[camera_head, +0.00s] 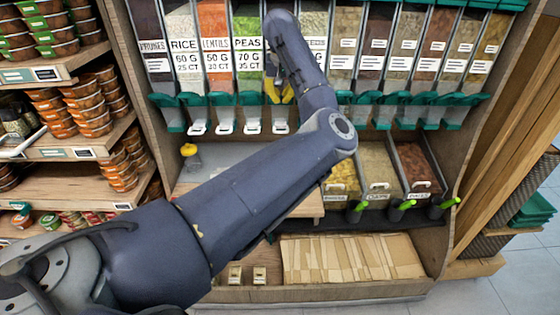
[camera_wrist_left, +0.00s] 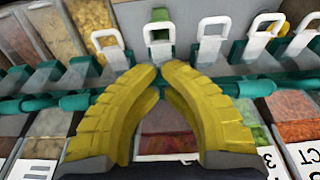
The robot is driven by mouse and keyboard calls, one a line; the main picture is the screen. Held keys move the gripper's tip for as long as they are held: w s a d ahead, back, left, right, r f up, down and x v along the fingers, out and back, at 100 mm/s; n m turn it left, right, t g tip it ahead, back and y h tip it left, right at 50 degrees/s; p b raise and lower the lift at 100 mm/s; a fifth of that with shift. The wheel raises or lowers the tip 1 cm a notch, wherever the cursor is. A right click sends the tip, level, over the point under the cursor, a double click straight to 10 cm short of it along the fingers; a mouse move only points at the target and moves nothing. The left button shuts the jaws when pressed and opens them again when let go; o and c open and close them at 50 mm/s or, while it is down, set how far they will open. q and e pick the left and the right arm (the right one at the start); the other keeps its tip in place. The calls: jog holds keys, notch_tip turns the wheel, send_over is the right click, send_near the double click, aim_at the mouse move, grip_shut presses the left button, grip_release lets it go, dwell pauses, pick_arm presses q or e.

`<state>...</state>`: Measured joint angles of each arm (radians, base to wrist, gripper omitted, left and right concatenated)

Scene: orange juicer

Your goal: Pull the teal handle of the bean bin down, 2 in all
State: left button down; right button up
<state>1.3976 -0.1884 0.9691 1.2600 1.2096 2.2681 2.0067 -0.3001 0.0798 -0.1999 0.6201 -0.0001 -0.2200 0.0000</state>
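My left arm reaches across the head view to the row of dispenser bins. Its yellow-fingered gripper (camera_head: 281,91) is at the bin just right of the peas bin (camera_head: 247,40), and my arm covers most of that bin's front. In the left wrist view, dark red contents of this bin (camera_wrist_left: 165,123) show between the fingers. My right gripper is not in view.
More teal handles (camera_head: 222,112) line the bins on both sides, close to the gripper. Below are a shelf with a yellow-topped jar (camera_head: 190,156), open bins with green-handled scoops (camera_head: 401,209), and flattened cardboard (camera_head: 350,258). Shelves of stacked tubs (camera_head: 92,113) stand at left.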

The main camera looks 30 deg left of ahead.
pick_arm(q)
jog(key=shift+s+f, duration=0.2)
jog(key=shift+f, duration=1.25)
jog(key=shift+a+r, duration=0.1)
jog(key=shift+r, duration=0.1)
jog(key=shift+w+a+r, duration=0.1)
jog(key=shift+w+r, duration=0.1)
jog(key=shift+r, duration=0.55)
jog(key=shift+w+a+r, duration=0.1)
jog(key=shift+w+r, duration=0.05)
jog(key=shift+r, duration=0.55)
jog(key=shift+w+a+r, duration=0.1)
jog(key=shift+w+r, duration=0.1)
jog(key=shift+r, duration=0.55)
jog(key=shift+w+a+r, duration=0.1)
jog(key=shift+w+r, duration=0.05)
jog(key=shift+r, duration=0.85)
jog(key=shift+w+a+r, duration=0.1)
jog(key=shift+w+r, duration=0.05)
jog(key=shift+r, duration=0.8)
jog(key=shift+d+f, duration=0.1)
jog(key=shift+f, duration=0.1)
